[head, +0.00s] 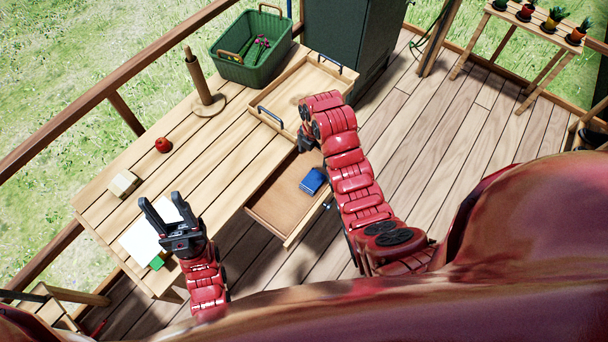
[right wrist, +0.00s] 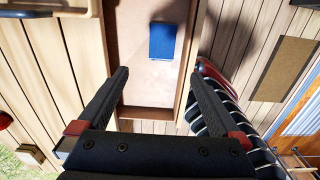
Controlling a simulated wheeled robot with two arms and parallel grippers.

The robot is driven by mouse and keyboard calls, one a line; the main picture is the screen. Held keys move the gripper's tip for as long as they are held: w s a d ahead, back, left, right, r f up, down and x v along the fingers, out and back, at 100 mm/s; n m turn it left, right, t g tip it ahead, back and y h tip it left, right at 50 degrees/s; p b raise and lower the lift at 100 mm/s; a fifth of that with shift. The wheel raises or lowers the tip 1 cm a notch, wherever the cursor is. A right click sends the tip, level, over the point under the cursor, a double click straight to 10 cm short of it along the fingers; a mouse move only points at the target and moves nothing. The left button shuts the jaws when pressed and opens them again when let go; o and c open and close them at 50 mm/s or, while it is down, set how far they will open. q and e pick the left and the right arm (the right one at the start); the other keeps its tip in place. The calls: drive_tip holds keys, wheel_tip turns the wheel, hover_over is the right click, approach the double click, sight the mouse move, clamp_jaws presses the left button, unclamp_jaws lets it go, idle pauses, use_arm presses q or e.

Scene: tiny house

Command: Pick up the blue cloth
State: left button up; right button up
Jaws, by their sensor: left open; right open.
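The blue cloth (head: 313,181) is a small folded rectangle lying in an open wooden drawer (head: 270,207) of the table. The cloth also shows in the right wrist view (right wrist: 163,41), ahead of the fingers, near the drawer's right wall. My right gripper (head: 304,140) is over the drawer's upper end, partly hidden by its arm in the head view. In the right wrist view its fingers (right wrist: 157,85) are wide apart with nothing between them. My left gripper (head: 166,212) is open and empty above the table's near left end, over a white sheet.
On the wooden table (head: 205,160) are a wooden tray (head: 308,80), a green basket (head: 250,48), a paper-roll stand (head: 205,95), a red apple (head: 163,145), a pale block (head: 124,184) and a green block (head: 157,262). The plank floor right of the drawer is clear.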

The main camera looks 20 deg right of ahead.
drive_tip(key=f+b, duration=0.3)
drive_tip(key=f, duration=0.1)
drive_tip(key=f+b, duration=0.8)
drive_tip(key=shift+s, duration=0.3)
drive_tip(key=shift+f, duration=0.2)
drive_tip(key=f, duration=0.1)
drive_tip(key=f+p, duration=0.2)
drive_tip(key=shift+a+f, duration=0.25)
drive_tip(key=shift+f, duration=0.6)
drive_tip(key=c, duration=1.3)
drive_tip(key=shift+r, duration=0.15)
